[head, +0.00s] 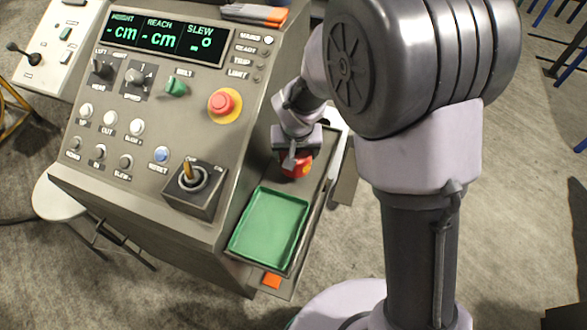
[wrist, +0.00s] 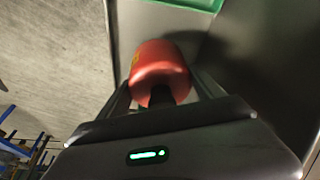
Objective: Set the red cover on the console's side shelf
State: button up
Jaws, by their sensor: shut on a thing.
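The red cover (head: 301,171) is a small red cup-like piece with a yellow mark. My gripper (head: 293,158) points down and is shut on it, over the far part of the console's side shelf (head: 314,187). In the wrist view the red cover (wrist: 159,68) sits between the two fingers, with the grey shelf (wrist: 180,22) behind it. I cannot tell whether the cover touches the shelf or hangs just above it. The console (head: 140,180) stands to the left.
A green tray (head: 268,228) fills the near part of the shelf. An orange piece (head: 271,281) shows below it.

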jog(key=shift+f+b, duration=0.85)
jog(key=shift+f, duration=1.4)
jog(key=o, duration=1.5)
jog(key=p+v, duration=0.5)
jog(key=v, duration=0.7)
jog(key=shift+r, duration=0.15)
jog(key=s+d+r+m, duration=0.2)
jog(key=s+d+r, duration=0.3)
jog(key=r, duration=0.4)
jog(key=s+d+r+m, duration=0.1)
jog(key=s+r, duration=0.1)
jog(key=s, duration=0.2)
jog(key=s+d+r+m+t+y, duration=0.1)
jog(key=s+d+r, duration=0.1)
jog(key=s, duration=0.3)
jog(key=s+d+r+m+t, duration=0.1)
jog(key=s+r, duration=0.2)
jog(key=s, duration=0.2)
jog(key=shift+d+r+y, duration=0.35)
jog(key=shift+d+y, duration=0.05)
